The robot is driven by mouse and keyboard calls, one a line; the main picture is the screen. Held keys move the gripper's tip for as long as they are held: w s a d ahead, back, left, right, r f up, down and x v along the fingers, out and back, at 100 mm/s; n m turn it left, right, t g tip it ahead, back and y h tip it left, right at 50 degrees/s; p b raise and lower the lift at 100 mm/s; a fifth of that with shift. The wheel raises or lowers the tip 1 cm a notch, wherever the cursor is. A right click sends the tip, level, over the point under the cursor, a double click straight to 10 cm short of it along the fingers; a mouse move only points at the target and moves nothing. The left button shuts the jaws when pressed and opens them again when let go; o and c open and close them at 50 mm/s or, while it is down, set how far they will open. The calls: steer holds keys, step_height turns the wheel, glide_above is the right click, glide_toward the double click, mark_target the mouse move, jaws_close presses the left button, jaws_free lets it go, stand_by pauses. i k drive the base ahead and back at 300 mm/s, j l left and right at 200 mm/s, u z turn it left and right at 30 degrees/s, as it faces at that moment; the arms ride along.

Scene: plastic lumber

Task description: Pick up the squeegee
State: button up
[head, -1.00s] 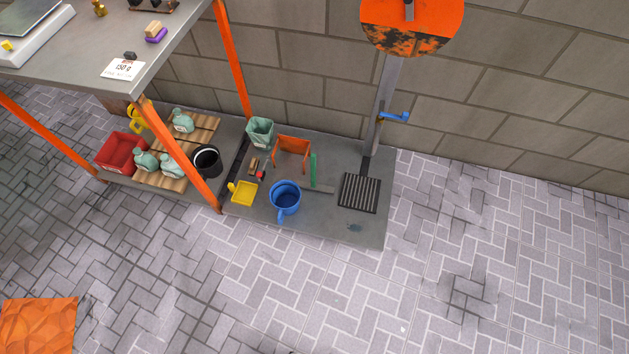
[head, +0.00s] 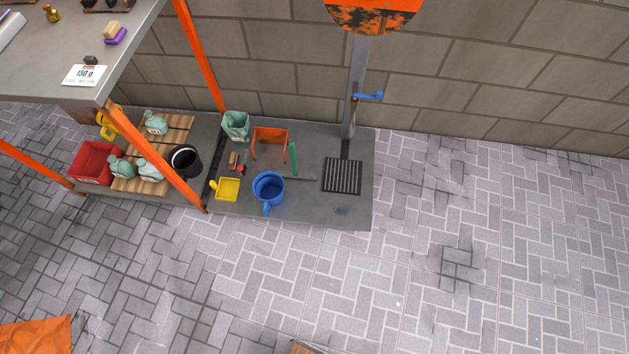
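A green-handled tool with a thin grey bar at its foot, which looks like the squeegee (head: 294,158), is on the grey platform (head: 310,216) at the foot of the wall. It stands just right of an orange open-fronted holder (head: 270,143) and behind a blue mug-like bucket (head: 268,188). It is small in the head view, and I cannot tell whether it leans or lies flat. I cannot make out my gripper; only a small cut-off edge of something shows at the bottom middle.
A yellow dustpan (head: 228,189), a pale green bin (head: 236,125) and a black bucket (head: 185,161) stand nearby. A dark ribbed grate (head: 342,176) lies right of the squeegee, below a grey post. An orange-legged table (head: 120,45) overhangs the left.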

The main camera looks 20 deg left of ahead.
mark_target(289, 174)
steer(key=i+j+u, duration=0.75)
steer(key=i+j, duration=0.15)
steer(key=i+j+u, duration=0.25)
steer(key=i+u, duration=0.15)
steer(key=i, duration=0.15)
